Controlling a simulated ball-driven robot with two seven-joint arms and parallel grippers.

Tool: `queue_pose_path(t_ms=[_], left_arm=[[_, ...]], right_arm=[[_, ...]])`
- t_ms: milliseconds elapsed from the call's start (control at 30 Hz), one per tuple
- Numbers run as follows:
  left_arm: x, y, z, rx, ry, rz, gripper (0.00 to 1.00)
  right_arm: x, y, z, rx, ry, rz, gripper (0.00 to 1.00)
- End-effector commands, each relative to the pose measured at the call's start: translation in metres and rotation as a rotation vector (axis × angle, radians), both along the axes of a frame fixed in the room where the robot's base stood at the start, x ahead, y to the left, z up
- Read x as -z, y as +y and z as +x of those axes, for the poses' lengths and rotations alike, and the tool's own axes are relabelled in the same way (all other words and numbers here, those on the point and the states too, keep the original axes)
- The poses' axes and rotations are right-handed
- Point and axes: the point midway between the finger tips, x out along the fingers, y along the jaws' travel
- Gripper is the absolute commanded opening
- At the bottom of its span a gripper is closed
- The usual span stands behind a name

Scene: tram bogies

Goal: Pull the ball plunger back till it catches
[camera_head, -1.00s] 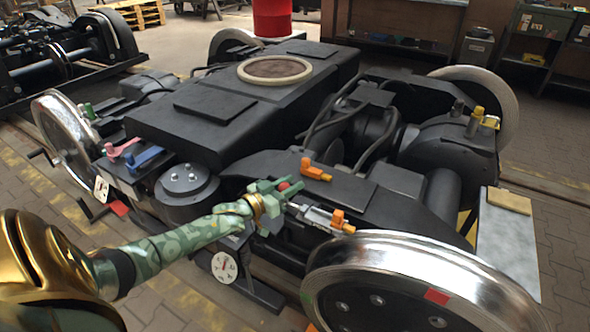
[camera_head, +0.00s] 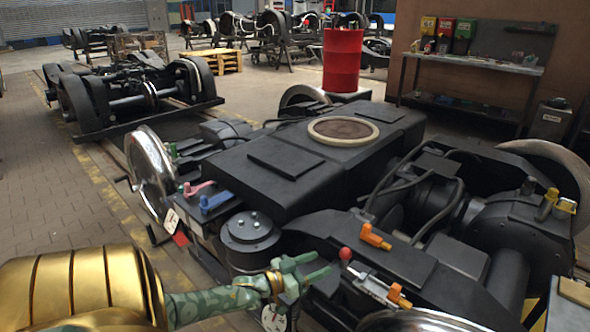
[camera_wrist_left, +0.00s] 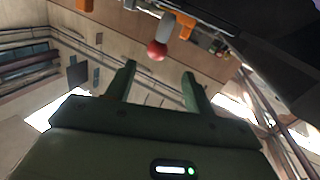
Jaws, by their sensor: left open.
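The ball plunger has a red ball (camera_head: 345,254) on the end of a silver body, on the black bogie frame near the front wheel. An orange piece (camera_head: 399,296) sits at its other end. My left gripper (camera_head: 323,264) is open and empty, its fingertips pointing at the ball from the left with a small gap. In the left wrist view the red ball (camera_wrist_left: 157,51) shows past the open fingertips (camera_wrist_left: 158,68), roughly between them in the picture. I cannot tell whether the plunger is caught. My right gripper is not in view.
Another orange handle (camera_head: 375,237) lies on the frame behind the plunger. Pink (camera_head: 198,188) and blue (camera_head: 215,201) levers and a black round spring unit (camera_head: 250,238) stand to the left. A steel wheel rim (camera_head: 425,322) is close at the front.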

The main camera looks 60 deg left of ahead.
Motion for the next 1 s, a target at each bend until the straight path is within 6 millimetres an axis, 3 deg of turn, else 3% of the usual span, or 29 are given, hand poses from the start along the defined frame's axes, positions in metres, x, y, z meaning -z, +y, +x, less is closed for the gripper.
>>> queue_pose_path(t_ms=[100, 300, 1000], left_arm=[[-0.003, 0.003, -0.025, -0.001, 0.0, 0.0, 0.53], [0.0, 0.005, -0.046, -0.001, -0.001, 0.0, 0.53], [0.004, 0.006, -0.049, -0.003, 0.011, 0.026, 0.53]], right_arm=[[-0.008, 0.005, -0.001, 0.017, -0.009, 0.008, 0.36], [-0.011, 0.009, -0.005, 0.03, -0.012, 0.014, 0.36], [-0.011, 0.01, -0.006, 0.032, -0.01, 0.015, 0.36]])
